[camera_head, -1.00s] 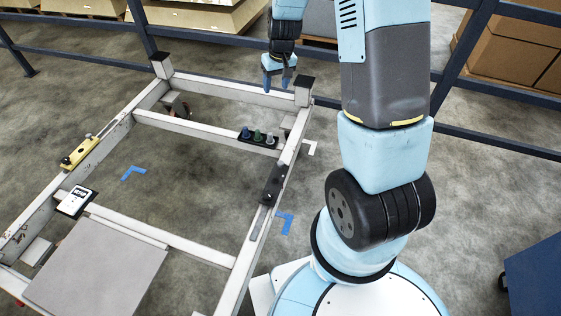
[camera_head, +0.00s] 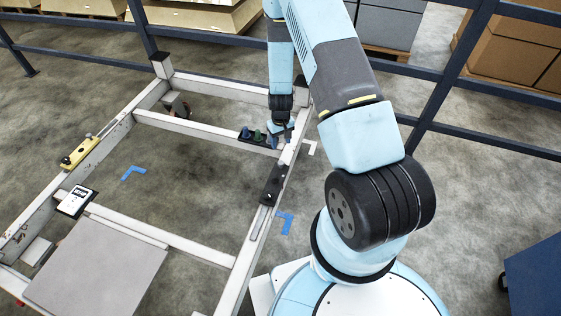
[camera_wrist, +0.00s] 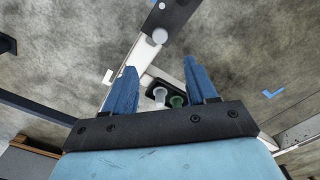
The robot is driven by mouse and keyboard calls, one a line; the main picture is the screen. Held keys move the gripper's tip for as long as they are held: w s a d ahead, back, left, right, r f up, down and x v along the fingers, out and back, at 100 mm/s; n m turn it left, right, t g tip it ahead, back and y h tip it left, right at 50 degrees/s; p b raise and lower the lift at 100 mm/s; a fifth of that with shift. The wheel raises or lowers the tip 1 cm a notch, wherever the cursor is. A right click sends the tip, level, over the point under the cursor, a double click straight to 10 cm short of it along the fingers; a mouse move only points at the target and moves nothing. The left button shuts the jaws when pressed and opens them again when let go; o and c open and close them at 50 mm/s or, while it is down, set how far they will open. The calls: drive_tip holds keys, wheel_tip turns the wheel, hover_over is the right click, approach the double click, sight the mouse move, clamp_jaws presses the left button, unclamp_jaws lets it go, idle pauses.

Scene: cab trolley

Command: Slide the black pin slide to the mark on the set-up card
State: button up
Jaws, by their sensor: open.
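The black pin slide (camera_head: 271,186) sits on the right rail of the trolley frame, about halfway along. In the wrist view it is the dark block (camera_wrist: 178,18) at the top, with a pale round pin on its near end. The set-up card (camera_head: 76,202) lies on the left side of the frame; its print is too small to read. My gripper (camera_head: 282,140) is over the right rail, beyond the slide and apart from it. In the wrist view my gripper (camera_wrist: 160,72) has its blue fingers spread with nothing held between them.
A black holder (camera_head: 257,140) with blue, green and pale knobs is on the crossbar close to my gripper. A yellow block (camera_head: 80,154) sits on the left rail. A grey panel (camera_head: 95,270) covers the near part. A blue railing (camera_head: 460,75) runs behind.

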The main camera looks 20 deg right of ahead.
sight(281, 162)
wheel_tip(281, 162, down, 13)
drive_tip(key=shift+f, duration=0.2)
idle(0.5)
clamp_jaws()
idle(0.5)
